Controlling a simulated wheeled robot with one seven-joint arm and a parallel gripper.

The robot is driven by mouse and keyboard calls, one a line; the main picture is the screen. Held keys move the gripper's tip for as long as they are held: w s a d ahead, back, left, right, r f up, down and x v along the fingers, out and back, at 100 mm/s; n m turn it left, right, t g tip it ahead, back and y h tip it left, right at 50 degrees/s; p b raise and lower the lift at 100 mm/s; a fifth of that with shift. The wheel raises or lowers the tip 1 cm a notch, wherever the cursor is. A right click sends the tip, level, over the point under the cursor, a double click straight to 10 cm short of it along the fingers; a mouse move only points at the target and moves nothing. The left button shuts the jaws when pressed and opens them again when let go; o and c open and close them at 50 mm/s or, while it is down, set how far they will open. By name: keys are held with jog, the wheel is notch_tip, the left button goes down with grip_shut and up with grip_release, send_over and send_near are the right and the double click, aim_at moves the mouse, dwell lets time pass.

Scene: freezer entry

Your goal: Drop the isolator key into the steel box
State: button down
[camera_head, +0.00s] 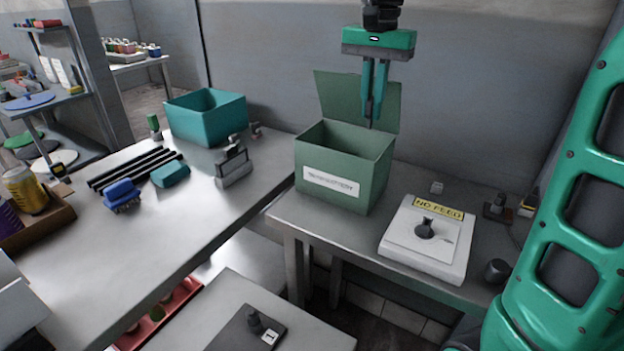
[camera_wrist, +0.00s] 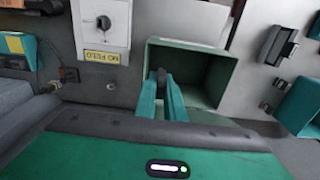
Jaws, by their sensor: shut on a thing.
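My gripper (camera_head: 371,112) points straight down, its two teal fingers close together. It is shut on a small dark thing, the isolator key (camera_wrist: 161,75), mostly hidden between the fingertips. The steel box (camera_head: 340,180) is green, with a white label on its front and its lid (camera_head: 340,92) standing open at the back. In the head view the fingertips appear over the rear right part of its opening, in front of the lid. In the wrist view the key appears by one side of the box opening (camera_wrist: 205,75). I cannot tell its exact height over the rim.
A white unit (camera_head: 405,240) with a yellow "NO FEED" label and dark knob sits right of the box. A lower table (camera_head: 300,325) is in front.

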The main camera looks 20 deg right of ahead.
jog(key=shift+w, duration=0.3)
jog(key=shift+w+d, duration=0.15)
jog(key=shift+d, duration=0.15)
jog(key=shift+a, duration=0.35)
notch_tip(320, 180, down, 18)
jog(key=shift+f, duration=0.6)
jog(key=c, duration=1.8)
grip_release()
jog(key=shift+c, duration=0.2)
